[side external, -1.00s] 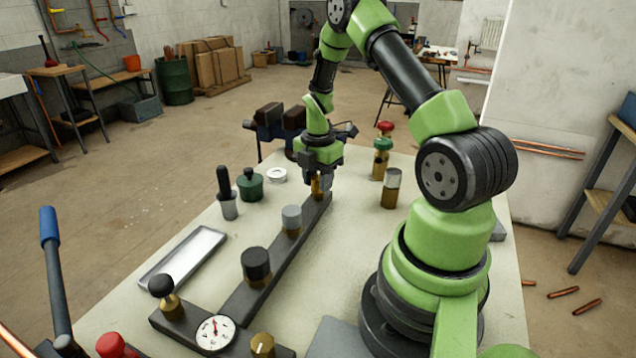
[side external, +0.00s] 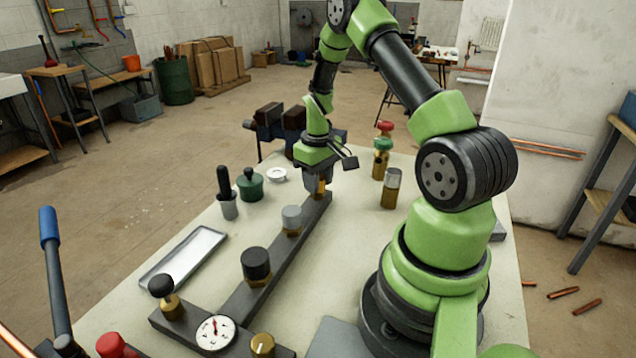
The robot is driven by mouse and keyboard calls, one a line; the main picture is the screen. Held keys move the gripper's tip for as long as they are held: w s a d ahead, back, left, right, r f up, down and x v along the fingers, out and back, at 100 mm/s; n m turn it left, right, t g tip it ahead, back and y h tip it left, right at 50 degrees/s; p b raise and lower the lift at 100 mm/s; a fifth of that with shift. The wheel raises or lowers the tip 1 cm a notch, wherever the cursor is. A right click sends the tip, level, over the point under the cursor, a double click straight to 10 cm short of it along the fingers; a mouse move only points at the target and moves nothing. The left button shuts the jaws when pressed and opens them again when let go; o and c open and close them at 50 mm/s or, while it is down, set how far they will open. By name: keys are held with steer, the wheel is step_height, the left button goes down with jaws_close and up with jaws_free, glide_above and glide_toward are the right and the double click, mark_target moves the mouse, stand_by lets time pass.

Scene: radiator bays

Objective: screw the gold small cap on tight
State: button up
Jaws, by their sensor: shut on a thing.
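The gold small cap (side external: 320,185) is at the far end of the dark manifold bar (side external: 285,256). It is mostly hidden by my gripper (side external: 318,182), which points straight down and is shut on it. A sliver of gold shows between and below the fingers, at the bar's top. I cannot tell whether any thread shows under the cap. The grey cap (side external: 291,217) and the larger black cap (side external: 256,263) sit on brass fittings along the same bar, nearer the camera.
A silver tray (side external: 184,259) lies left of the bar. A green pot (side external: 250,184) and a black-handled tool (side external: 226,192) stand behind it. Brass valves (side external: 382,158) and a grey-topped brass cylinder (side external: 391,188) stand right of my gripper. A gauge (side external: 214,334) is in front.

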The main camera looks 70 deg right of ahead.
steer(key=m, duration=1.1)
steer(key=shift+m, duration=0.4)
steer(key=o, duration=0.8)
steer(key=shift+o, duration=0.2)
steer(key=shift+r, duration=3.5)
